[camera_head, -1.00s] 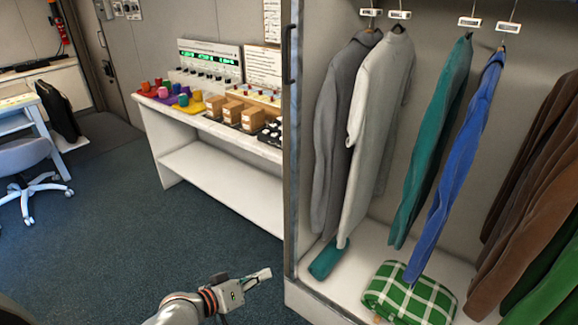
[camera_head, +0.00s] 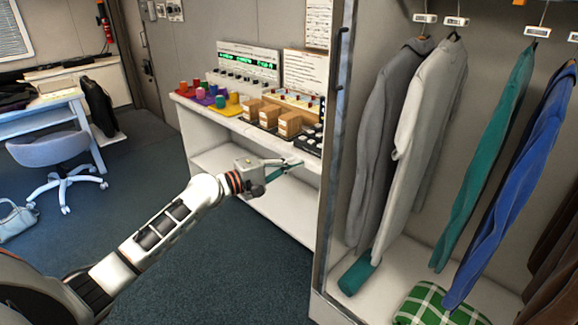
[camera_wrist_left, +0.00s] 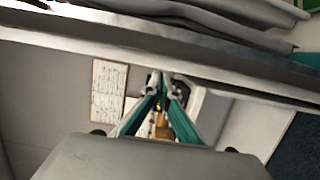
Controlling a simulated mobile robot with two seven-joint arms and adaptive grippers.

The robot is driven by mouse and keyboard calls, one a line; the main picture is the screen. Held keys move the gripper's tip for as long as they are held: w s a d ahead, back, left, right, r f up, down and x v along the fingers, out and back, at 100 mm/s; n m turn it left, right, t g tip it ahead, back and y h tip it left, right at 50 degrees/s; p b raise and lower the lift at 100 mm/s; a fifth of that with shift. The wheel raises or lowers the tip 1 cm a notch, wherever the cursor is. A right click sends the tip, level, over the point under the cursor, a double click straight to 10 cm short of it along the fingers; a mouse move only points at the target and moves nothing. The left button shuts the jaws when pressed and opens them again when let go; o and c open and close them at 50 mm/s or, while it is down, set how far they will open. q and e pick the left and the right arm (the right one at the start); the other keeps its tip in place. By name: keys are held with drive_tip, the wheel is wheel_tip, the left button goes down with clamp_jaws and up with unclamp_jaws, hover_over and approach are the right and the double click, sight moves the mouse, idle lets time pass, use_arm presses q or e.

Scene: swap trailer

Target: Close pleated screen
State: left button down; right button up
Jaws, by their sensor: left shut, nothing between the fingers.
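The wardrobe's left upright (camera_head: 338,130) stands in the head view, with a dark handle (camera_head: 340,58) on its upper part. The pleated screen is not clearly visible as a spread surface; the wardrobe front is open. My left gripper (camera_head: 287,166) is shut and empty, to the left of the upright and below the handle. It appears apart from the upright. In the left wrist view, my left gripper's fingers (camera_wrist_left: 163,90) converge, and a long grey edge (camera_wrist_left: 180,52) crosses above them. My right gripper is not in view.
A white bench (camera_head: 215,125) with cups and boxes stands behind my left gripper. Clothes (camera_head: 425,130) hang inside the wardrobe, above a green checked blanket (camera_head: 440,305) and a teal roll (camera_head: 357,274). An office chair (camera_head: 50,150) stands at left. The carpet between is clear.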

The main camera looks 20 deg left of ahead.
sight(332, 162)
use_arm(q)
drive_tip(key=x, duration=0.5)
drive_tip(key=shift+w+d, duration=0.1)
drive_tip(key=shift+d, duration=0.05)
drive_tip(key=d+p, duration=0.1)
drive_tip(key=d, duration=0.1)
drive_tip(key=s+d+p, duration=0.1)
drive_tip(key=shift+s+d+f, duration=0.1)
drive_tip(key=shift+s+d, duration=0.05)
drive_tip(key=shift+d, duration=0.25)
